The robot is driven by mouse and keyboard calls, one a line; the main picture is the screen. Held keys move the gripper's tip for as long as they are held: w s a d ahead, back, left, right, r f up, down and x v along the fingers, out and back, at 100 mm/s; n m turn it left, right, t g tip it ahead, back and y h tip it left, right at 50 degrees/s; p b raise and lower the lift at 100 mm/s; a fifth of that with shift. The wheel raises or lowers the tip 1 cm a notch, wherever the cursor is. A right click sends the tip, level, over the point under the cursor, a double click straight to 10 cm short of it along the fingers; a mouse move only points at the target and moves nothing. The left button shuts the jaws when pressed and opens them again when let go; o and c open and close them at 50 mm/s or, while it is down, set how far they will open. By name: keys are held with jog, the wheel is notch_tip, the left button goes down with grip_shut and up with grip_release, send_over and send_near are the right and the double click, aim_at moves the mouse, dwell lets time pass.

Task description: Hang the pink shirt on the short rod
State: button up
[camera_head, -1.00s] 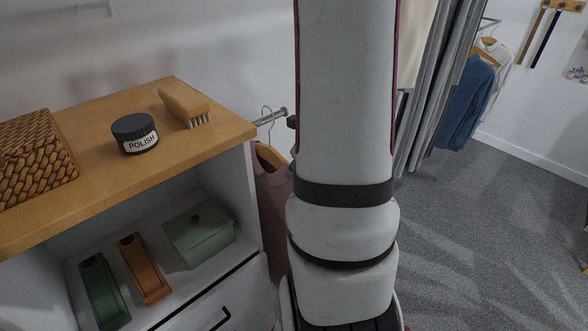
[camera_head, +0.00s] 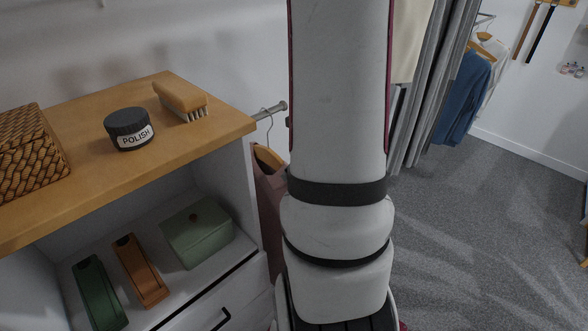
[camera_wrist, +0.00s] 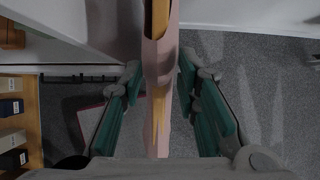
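The pink shirt (camera_head: 271,205) hangs on a wooden hanger (camera_head: 267,156) beside the shelf unit in the head view, partly hidden by my arm. The hanger's wire hook (camera_head: 266,116) appears to loop over the short rod (camera_head: 272,110), which sticks out from the unit's side. In the wrist view the pink shirt (camera_wrist: 160,65) is seen edge-on, with the hanger's wood (camera_wrist: 159,18) at the top. My gripper (camera_wrist: 161,68) has its teal fingers on both sides of the shirt, spread with gaps between them and the cloth. In the head view my gripper is hidden.
The shelf unit's wooden top (camera_head: 75,148) holds a woven basket (camera_head: 25,155), a polish jar (camera_head: 129,129) and a brush (camera_head: 181,100). A green box (camera_head: 196,232) sits on the shelf below. Grey curtains (camera_head: 425,90) and a blue garment (camera_head: 462,98) hang at right. Carpet (camera_head: 480,230) there is clear.

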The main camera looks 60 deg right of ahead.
dwell(0.3)
jog(key=v, duration=1.2)
